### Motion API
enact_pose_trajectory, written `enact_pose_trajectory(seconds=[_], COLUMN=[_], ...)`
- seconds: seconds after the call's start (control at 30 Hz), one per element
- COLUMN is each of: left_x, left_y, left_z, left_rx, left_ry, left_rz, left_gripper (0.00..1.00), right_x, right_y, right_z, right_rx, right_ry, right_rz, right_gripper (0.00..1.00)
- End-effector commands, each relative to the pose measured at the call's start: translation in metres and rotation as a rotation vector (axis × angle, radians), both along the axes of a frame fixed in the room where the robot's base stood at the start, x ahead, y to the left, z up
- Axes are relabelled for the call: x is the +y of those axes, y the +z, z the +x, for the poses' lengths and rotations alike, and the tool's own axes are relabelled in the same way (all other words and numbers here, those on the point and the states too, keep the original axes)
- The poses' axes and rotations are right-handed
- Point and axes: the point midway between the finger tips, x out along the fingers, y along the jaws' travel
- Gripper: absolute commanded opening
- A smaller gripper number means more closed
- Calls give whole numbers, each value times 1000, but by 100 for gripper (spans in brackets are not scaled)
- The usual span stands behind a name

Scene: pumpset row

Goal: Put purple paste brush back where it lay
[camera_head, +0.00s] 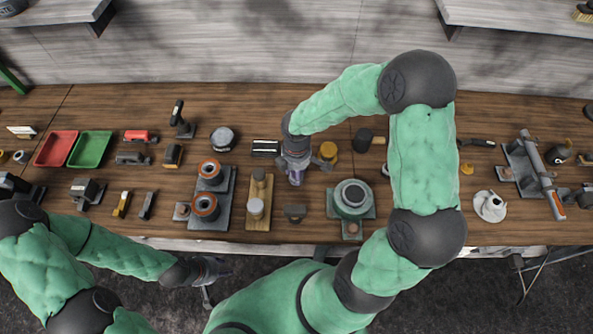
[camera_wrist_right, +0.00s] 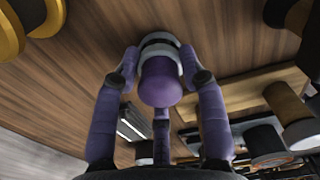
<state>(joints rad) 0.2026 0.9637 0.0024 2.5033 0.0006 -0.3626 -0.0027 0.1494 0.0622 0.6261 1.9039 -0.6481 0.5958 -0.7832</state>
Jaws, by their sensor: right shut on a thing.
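The purple paste brush (camera_wrist_right: 160,85) is between the purple fingers of my right gripper (camera_wrist_right: 160,95) in the right wrist view. A pale and black band shows at its far end. In the head view my right gripper (camera_head: 298,168) points down over the middle of the bench and largely hides the brush. I cannot tell whether the brush touches the wood. My left gripper (camera_head: 210,283) is empty in front of the bench edge, its fingers spread.
A dark tray with pale strips (camera_head: 265,147) lies left of my right gripper, and a yellow round part (camera_head: 328,151) stands to its right. A wooden board with cylinders (camera_head: 259,216) and a green pump housing (camera_head: 351,200) stand nearer. Red (camera_head: 56,148) and green (camera_head: 91,149) trays lie far left.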

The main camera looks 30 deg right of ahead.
Motion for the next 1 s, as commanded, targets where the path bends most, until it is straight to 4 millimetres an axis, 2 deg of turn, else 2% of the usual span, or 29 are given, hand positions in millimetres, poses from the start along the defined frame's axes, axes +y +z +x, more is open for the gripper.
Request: enact_pose_trajectory(seconds=[0.27, 0.3, 0.37, 0.77, 1.0], left_x=[0, 0, 0, 0, 0], left_y=[-3, -3, -2, 0, 16], left_z=[0, 0, 0, 0, 0], left_rx=[0, 0, 0, 0, 0], left_ry=[0, 0, 0, 0, 0], left_rz=[0, 0, 0, 0, 0], left_gripper=[40, 40, 40, 40, 40], right_x=[0, 0, 0, 0, 0], right_y=[-4, -4, -3, -1, 18], right_z=[0, 0, 0, 0, 0], right_rx=[0, 0, 0, 0, 0], right_ry=[0, 0, 0, 0, 0], right_rz=[0, 0, 0, 0, 0], right_gripper=[5, 53, 69, 69, 69])
